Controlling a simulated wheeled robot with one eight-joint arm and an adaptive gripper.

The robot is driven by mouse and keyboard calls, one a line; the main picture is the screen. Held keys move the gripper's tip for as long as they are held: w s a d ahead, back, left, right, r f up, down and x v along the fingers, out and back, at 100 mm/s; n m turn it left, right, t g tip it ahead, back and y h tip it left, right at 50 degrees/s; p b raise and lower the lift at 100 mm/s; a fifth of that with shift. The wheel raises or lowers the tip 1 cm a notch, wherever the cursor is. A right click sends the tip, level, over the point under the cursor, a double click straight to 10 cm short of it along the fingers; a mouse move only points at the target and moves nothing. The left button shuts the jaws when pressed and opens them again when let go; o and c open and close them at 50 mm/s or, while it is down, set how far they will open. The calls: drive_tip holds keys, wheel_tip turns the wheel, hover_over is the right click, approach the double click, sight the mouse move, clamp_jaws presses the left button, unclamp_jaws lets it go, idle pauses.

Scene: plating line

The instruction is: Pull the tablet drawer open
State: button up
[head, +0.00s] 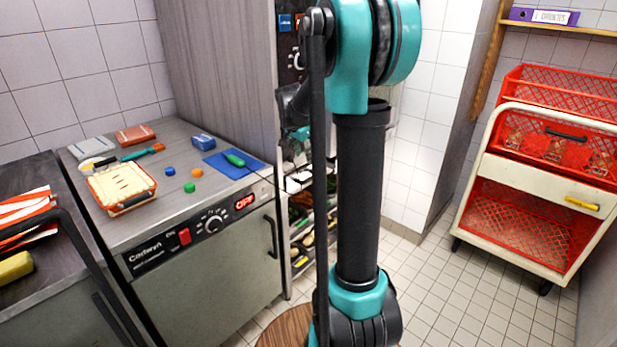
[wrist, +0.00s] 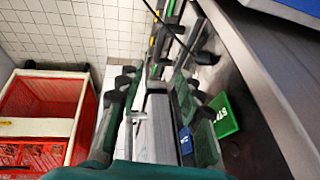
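My gripper (wrist: 156,84) is in the lower middle of the wrist view, its fingers spread to either side of a pale grey bar-like part (wrist: 158,130). I cannot tell whether the fingers touch that part or whether it belongs to the tablet drawer. To the right of the fingers is a dark machine panel (wrist: 250,75) with a green START button (wrist: 222,115) and a blue button (wrist: 186,141). In the head view the same tall machine seems to show its control panel (head: 291,42) behind my arm, which hides much of it. No tablet drawer is clearly recognisable.
A grey counter unit (head: 190,255) at left carries a basket (head: 122,186), a blue mat (head: 233,164) and small coloured pieces. A cream trolley (head: 545,182) with red crates stands at right; its crates also show in the wrist view (wrist: 38,100). Tiled floor (head: 440,290) between is clear.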

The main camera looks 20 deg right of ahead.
sight(309, 178)
drive_tip(key=x, duration=1.4)
drive_tip(key=shift+w+f, duration=0.1)
drive_tip(key=shift+f, duration=0.15)
clamp_jaws()
